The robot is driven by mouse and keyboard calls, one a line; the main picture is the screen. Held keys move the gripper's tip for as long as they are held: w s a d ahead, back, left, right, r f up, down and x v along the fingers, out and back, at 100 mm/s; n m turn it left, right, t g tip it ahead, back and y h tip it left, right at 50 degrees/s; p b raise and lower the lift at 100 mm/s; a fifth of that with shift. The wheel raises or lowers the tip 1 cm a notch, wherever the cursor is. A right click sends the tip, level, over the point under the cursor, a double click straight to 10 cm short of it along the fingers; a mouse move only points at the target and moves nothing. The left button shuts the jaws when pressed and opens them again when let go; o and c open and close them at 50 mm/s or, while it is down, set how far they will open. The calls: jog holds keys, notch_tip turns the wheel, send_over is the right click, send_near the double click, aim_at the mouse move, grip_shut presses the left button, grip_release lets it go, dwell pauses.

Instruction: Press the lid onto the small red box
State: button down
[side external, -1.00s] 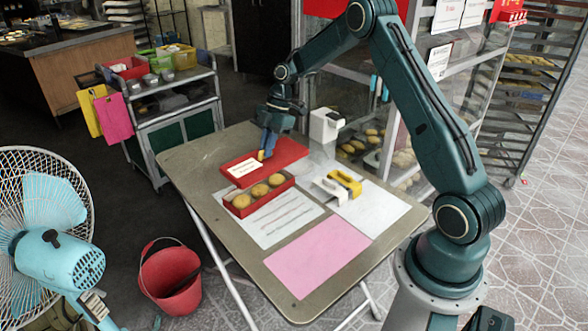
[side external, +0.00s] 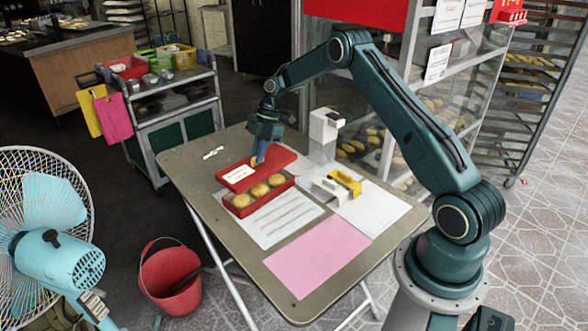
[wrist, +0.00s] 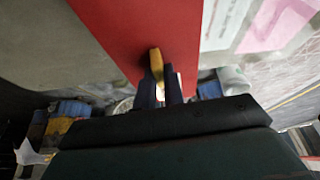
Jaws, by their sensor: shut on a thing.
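The small red box (side external: 240,211) sits on the table in the side view, open at the top, with three round golden pastries (side external: 259,191) in a row inside. The red lid (side external: 280,158) with a white label (side external: 238,174) is at the box's far side, seemingly tilted; whether it touches the box is unclear. My gripper (side external: 258,160) is above the lid, shut on it at a small yellow piece. In the wrist view the lid (wrist: 140,30) runs up from my gripper (wrist: 158,78), with the yellow piece (wrist: 156,64) between its fingers. The box is not discernible there.
A yellow-and-white tool (side external: 340,184) lies right of the box. A white device (side external: 325,126) stands behind it. White printed paper (side external: 268,224) and a pink sheet (side external: 318,256) cover the front table. A small white printed strip (side external: 213,153) shows behind the lid. The table's left side is bare.

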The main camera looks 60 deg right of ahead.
jog(key=shift+f, duration=3.2)
jog(key=shift+f, duration=0.9)
dwell(0.6)
jog(key=c, duration=0.9)
grip_release()
jog(key=shift+o, duration=0.2)
jog(key=shift+r, duration=0.1)
jog(key=shift+r, duration=3.4)
